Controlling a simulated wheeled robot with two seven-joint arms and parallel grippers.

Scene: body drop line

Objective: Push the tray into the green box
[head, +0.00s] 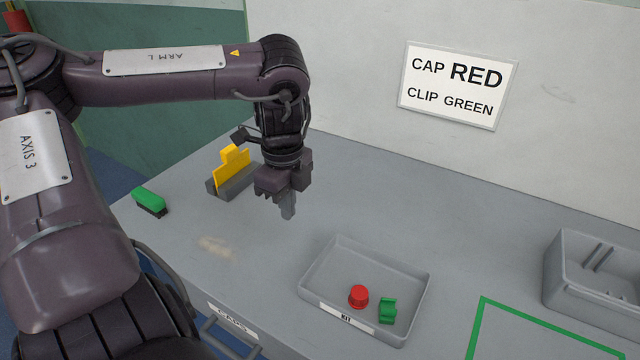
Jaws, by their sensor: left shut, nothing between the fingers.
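A shallow grey tray (324,272) with a small label on its front stands on the grey bench, left of the green outline. A red cap (358,296) and a green clip (387,311) lie in it. The green box is a green outline (483,322) marked on the bench at the lower right; its lower part is cut off by the picture edge. My left gripper (288,207) is shut and empty, pointing down above the bench, behind and to the left of the tray and apart from it. My right gripper is not in view.
A grey bin (585,289) with bars in it stands at the right, behind the green outline. A yellow piece (231,168) in a dark holder and a green brush (150,201) are at the left. A sign (458,84) reads "CAP RED, CLIP GREEN". The bench between tray and outline is clear.

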